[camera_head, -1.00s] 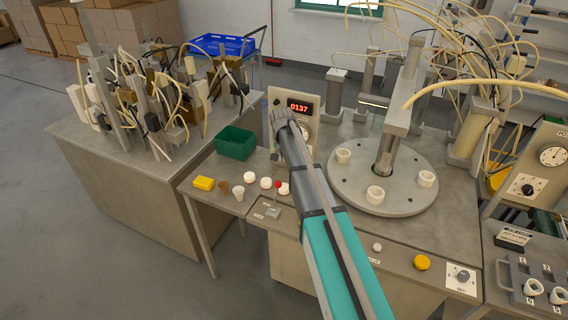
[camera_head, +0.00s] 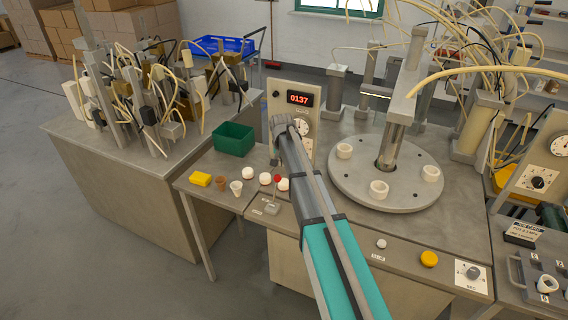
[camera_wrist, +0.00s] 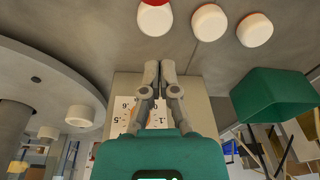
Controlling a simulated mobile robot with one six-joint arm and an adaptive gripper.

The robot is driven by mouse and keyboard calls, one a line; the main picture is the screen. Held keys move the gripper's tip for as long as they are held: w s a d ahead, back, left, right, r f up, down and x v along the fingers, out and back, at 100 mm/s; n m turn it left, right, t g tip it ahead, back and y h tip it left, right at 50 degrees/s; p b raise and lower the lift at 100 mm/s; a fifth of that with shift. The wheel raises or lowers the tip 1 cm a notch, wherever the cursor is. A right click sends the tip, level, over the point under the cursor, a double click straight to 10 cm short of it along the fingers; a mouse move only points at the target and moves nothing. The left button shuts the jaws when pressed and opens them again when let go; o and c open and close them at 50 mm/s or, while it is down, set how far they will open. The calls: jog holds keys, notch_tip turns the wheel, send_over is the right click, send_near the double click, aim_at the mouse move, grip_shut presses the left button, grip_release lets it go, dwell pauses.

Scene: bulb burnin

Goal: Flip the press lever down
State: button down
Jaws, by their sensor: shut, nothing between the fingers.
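The press lever (camera_head: 276,192) is a thin upright stalk with a red knob, on a small grey base at the bench's front edge. White round bulbs stand behind it. In the wrist view a red patch (camera_wrist: 156,2) shows at the top edge, against a white bulb (camera_wrist: 154,19); the lever's stalk is not visible there. My gripper (camera_wrist: 160,66) is shut and empty, its two fingers side by side. In the head view my wrist hides most of it. It appears above and behind the lever, apart from it.
A grey turntable (camera_head: 350,188) with white cups lies to the right under the press column. A display panel (camera_head: 300,82) reading 0137 stands behind my wrist. A yellow button (camera_head: 429,259) is front right.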

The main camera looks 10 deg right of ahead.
jog(key=shift+w+f+b, duration=0.2)
jog(key=shift+f+b, duration=1.05)
jog(key=shift+f, duration=0.25)
jog(key=shift+s+a+r+p, duration=0.2)
jog(key=shift+s+a, duration=0.05)
jog(key=shift+s, duration=0.35)
jog(key=shift+s+a+r+p, duration=0.2)
jog(key=shift+s+a, duration=0.05)
jog(key=shift+s, duration=0.35)
jog(key=shift+s+a+r+p, duration=0.2)
jog(key=shift+s+a, duration=0.05)
jog(key=shift+s, duration=0.35)
jog(key=shift+s+a, duration=0.1)
jog(key=shift+s, duration=0.1)
